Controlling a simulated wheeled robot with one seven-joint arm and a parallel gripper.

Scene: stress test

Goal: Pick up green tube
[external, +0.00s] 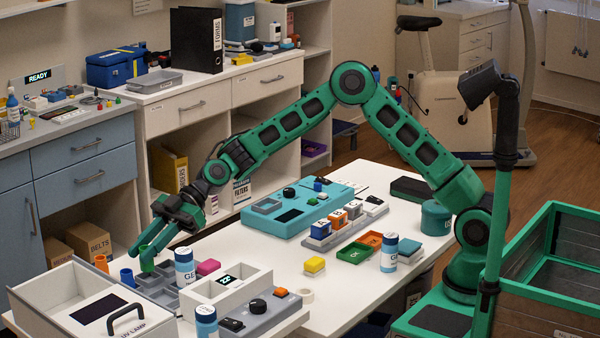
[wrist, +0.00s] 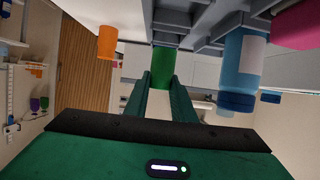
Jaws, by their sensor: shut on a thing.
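The green tube (external: 147,259) stands upright at the back left corner of a grey compartment tray (external: 178,298). My gripper (external: 146,246) reaches down to it from above, and its fingers are shut on the tube's upper part. In the wrist view the green tube (wrist: 163,60) sits between the tips of my gripper (wrist: 165,78), beside the grey tray walls (wrist: 198,42). I cannot tell whether the tube's lower end still rests in the tray.
An orange tube (external: 101,264) and a blue tube (external: 127,277) stand left of the green tube. A white UV lamp box (external: 60,290) stands in front. The table's middle is partly clear.

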